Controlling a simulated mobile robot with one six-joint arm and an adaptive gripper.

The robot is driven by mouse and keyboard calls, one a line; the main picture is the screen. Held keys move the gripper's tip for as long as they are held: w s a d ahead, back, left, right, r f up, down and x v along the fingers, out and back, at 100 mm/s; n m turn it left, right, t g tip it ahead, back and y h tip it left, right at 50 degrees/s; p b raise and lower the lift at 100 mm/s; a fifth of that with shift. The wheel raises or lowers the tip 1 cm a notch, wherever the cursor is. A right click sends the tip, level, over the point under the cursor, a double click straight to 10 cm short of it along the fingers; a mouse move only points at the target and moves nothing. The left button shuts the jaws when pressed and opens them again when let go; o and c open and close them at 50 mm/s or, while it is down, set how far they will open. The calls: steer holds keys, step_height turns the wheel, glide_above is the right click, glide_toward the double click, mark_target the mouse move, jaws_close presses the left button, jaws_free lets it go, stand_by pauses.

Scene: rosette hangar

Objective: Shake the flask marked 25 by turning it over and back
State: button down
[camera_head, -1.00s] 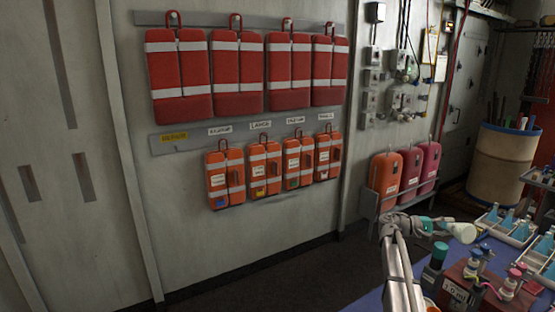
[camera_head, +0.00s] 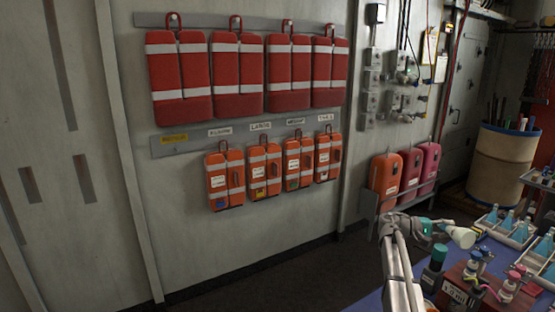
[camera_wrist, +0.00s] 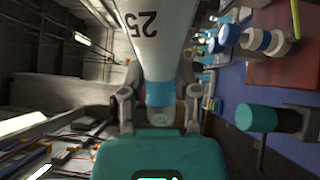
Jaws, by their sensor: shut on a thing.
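The flask marked 25 (camera_wrist: 158,40) is pale, with a blue band at its neck, and its number reads upside down in the wrist view. My gripper (camera_wrist: 158,100) is shut on its neck, one finger on each side. In the head view my gripper (camera_head: 436,230) is at the lower right, above the table's near end. The flask also shows there (camera_head: 461,237), lying over roughly sideways, its far end to the right. Its contents cannot be made out.
Below and right of the flask stands a dark red block (camera_head: 463,291) with several small bottles. A teal-capped bottle (camera_head: 438,255) stands close below my gripper. Racks of blue flasks (camera_head: 520,230) are farther right. Orange and pink cases (camera_head: 385,175) sit by the wall.

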steer(key=m+y+p, duration=0.1)
steer(key=m+p, duration=0.1)
steer(key=m, duration=0.1)
steer(key=shift+r, duration=0.15)
steer(key=shift+m+y, duration=0.3)
steer(key=shift+m, duration=0.1)
steer(key=shift+m+t+y+p, duration=0.4)
steer(key=shift+m+y+p, duration=0.1)
steer(key=shift+m+p, duration=0.45)
steer(key=m+t+p, duration=0.1)
steer(key=m, duration=0.1)
steer(key=shift+m+y+p, duration=0.35)
steer(key=shift+y, duration=0.05)
steer(key=shift+m+t, duration=0.3)
steer(key=shift+m, duration=0.2)
steer(key=shift+f, duration=0.2)
